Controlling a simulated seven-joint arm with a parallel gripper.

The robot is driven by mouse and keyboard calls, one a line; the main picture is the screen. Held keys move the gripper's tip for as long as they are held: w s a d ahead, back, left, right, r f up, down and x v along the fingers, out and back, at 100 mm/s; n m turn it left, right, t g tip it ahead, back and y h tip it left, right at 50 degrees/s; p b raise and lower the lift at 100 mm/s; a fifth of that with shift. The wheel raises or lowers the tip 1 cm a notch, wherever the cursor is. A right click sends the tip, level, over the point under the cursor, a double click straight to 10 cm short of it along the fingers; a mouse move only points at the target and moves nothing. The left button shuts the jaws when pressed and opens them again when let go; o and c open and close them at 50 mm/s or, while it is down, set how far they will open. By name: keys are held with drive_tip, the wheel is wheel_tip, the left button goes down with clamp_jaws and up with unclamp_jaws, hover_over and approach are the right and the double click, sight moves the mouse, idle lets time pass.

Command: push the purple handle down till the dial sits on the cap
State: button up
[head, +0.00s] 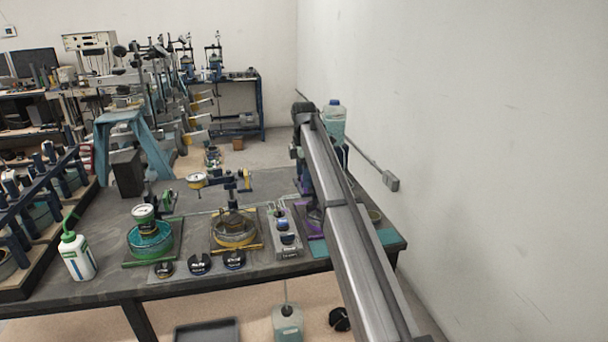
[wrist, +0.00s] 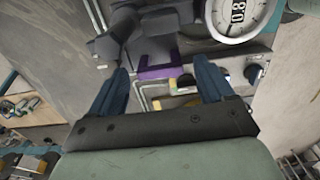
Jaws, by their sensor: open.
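In the wrist view my gripper (wrist: 163,64) is open, with its two blue fingers apart and nothing held between them. A purple part (wrist: 158,66) shows between and beyond the fingertips; I cannot tell whether it is the handle or part of the frame. A white round dial (wrist: 240,18) is at the upper right, beyond the right finger and cut by the picture edge. The cap cannot be made out. In the head view a purple frame base (head: 316,223) shows beside my arm, which hides most of that frame and my gripper.
A yellow lever frame (head: 236,230) and a green one (head: 150,238) stand to the left on the dark table (head: 190,283). A grey block with round pieces (head: 286,240) stands between the yellow and purple frames. A white bottle (head: 77,257) is at the left. A wall closes the right side.

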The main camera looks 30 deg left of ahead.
wheel_tip(320, 180, up, 14)
idle(0.6)
drive_tip(key=shift+f, duration=0.15)
